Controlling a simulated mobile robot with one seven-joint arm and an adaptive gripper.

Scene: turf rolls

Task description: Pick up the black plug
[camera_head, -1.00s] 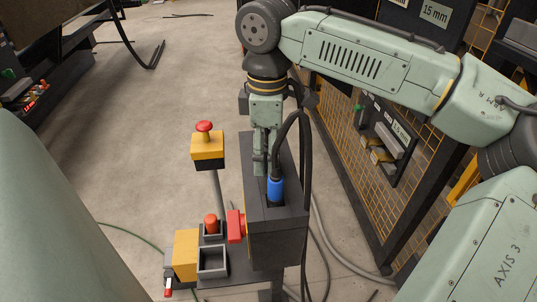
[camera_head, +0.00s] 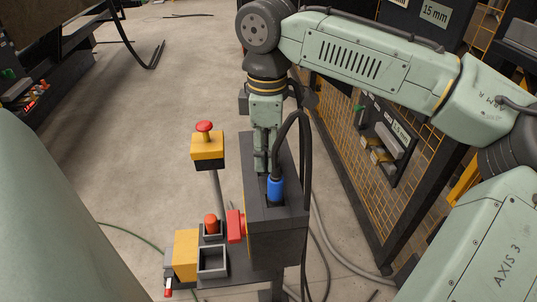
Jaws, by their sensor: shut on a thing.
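My gripper (camera_head: 261,160) points straight down over the top of a dark grey box (camera_head: 276,240). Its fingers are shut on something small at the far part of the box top. I take this for the black plug, but the fingers and the dark surface hide it, so its shape does not show. A blue connector (camera_head: 275,189) with a black cable (camera_head: 304,150) stands upright in the box top, just nearer and to the right of the fingers. The cable loops up beside my gripper.
A red switch (camera_head: 236,226) sits on the box's left side. A mesh fence (camera_head: 350,190) stands at right.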

